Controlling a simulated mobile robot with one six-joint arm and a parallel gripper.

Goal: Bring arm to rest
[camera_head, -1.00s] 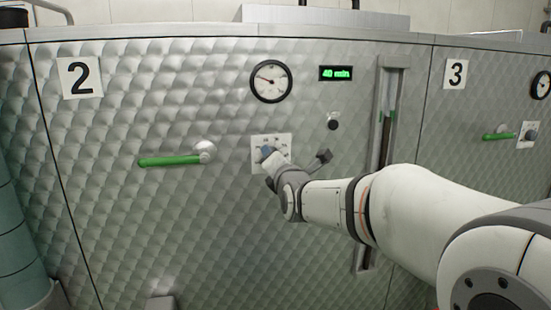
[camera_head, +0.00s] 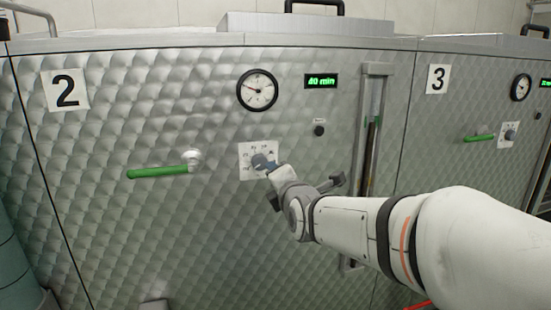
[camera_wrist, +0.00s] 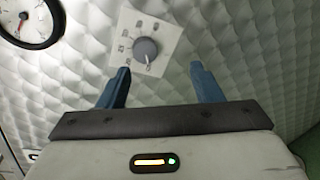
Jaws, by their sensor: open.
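My gripper (camera_head: 268,165) is open and empty in front of machine 2. Its two blue fingers (camera_wrist: 160,74) stand wide apart in the wrist view. A round grey knob (camera_wrist: 145,49) on a white dial plate (camera_wrist: 128,28) shows just beyond the fingertips, nearer the left finger; it is not between them. In the head view the gripper covers part of the dial plate (camera_head: 246,150), and I cannot tell the exact gap to the panel. My arm (camera_head: 350,222) reaches in from the lower right.
The quilted metal front (camera_head: 120,235) of machine 2 fills the view. It carries a green-handled lever (camera_head: 160,172), a gauge (camera_head: 257,90), a display reading 40 min (camera_head: 321,81), a small black button (camera_head: 319,130) and a vertical sight glass (camera_head: 373,130). Machine 3 stands to the right.

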